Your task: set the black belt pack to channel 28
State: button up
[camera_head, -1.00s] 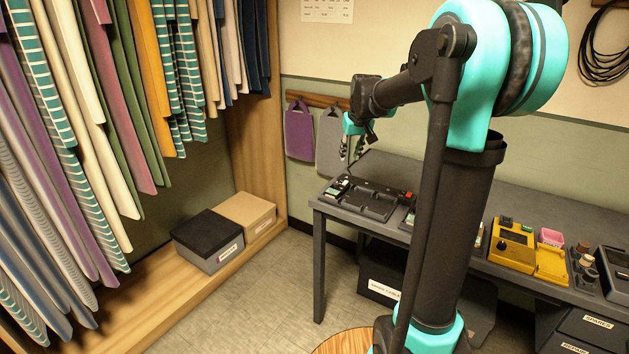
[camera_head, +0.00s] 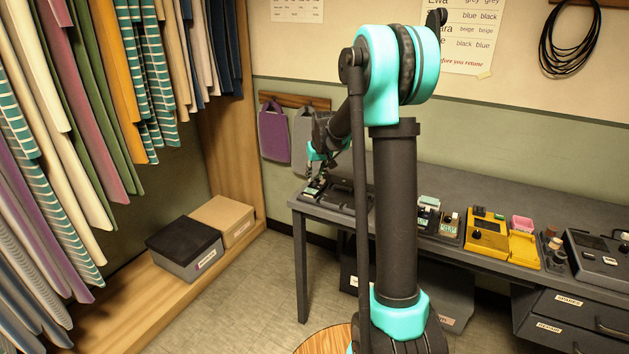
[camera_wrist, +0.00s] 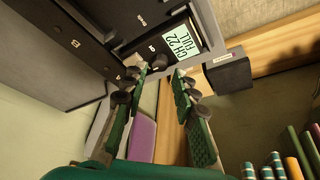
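The black belt pack (camera_wrist: 150,38) shows in the wrist view at the top middle. Its lit display (camera_wrist: 181,42) reads CH 22 FULL, and a small ON label is beside it. My gripper (camera_wrist: 160,72) is open, with its two green-padded fingers apart just below the pack in the picture. I see nothing held between the pads. I cannot tell whether a fingertip touches the pack. In the head view my gripper (camera_head: 315,168) hangs low over the left end of the table, and the pack is small and partly hidden there.
Purple (camera_head: 273,135) and grey bags hang behind my gripper. Clothes hang at the left above two boxes.

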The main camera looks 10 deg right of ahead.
aim_at(314, 182)
jog(key=shift+x, duration=1.55)
grip_shut()
